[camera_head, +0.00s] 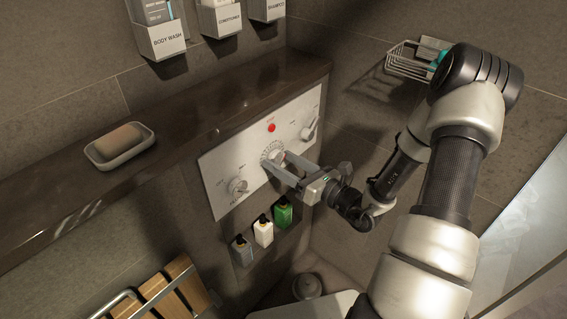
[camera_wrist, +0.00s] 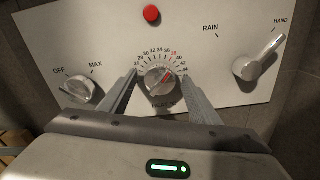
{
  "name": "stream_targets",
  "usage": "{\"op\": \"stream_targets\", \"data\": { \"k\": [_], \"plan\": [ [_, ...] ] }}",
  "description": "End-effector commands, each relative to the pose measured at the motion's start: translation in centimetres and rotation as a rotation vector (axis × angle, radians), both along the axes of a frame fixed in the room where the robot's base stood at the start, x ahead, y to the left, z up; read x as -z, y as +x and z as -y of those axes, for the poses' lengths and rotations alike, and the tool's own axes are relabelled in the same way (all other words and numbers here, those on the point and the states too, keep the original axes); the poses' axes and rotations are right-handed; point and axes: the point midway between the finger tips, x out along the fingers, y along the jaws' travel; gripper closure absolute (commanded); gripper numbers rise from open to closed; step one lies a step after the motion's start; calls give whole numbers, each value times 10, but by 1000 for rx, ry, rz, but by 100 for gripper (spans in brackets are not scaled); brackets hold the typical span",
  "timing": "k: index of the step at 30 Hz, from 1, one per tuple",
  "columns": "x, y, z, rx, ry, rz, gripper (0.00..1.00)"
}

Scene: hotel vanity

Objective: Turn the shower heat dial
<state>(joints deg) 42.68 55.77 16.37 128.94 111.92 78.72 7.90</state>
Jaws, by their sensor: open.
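The shower heat dial (camera_wrist: 159,82) is a round metal knob with a red mark, ringed by a numbered scale, in the middle of a pale control panel (camera_wrist: 112,27). In the head view the dial (camera_head: 272,154) is partly covered by my gripper (camera_head: 275,162). In the wrist view my gripper (camera_wrist: 159,82) is open, with one finger on each side of the dial. A gap shows between the dial and each finger there. I cannot tell how deep the fingertips reach or whether they touch the panel.
An OFF–MAX knob (camera_wrist: 82,89) is left of the dial. A RAIN–HAND lever (camera_wrist: 258,56) is to the right, and a red button (camera_wrist: 152,13) is above. Small bottles (camera_head: 263,231) stand below the panel. A stone ledge (camera_head: 190,122) with a soap dish (camera_head: 120,158) runs above it.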

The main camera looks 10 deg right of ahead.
Motion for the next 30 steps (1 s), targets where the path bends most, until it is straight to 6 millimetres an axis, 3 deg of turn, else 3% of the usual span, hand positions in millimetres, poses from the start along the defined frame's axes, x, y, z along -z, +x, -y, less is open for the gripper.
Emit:
{"op": "stream_targets", "data": {
  "k": [7,15,28,29,30],
  "plan": [
    [0,1,0,0,0,0,43],
    [0,1,0,0,0,0,84],
    [0,0,0,0,-70,51,84],
    [0,0,0,0,-70,51,60],
    [0,0,0,0,-70,51,53]
  ]
}}
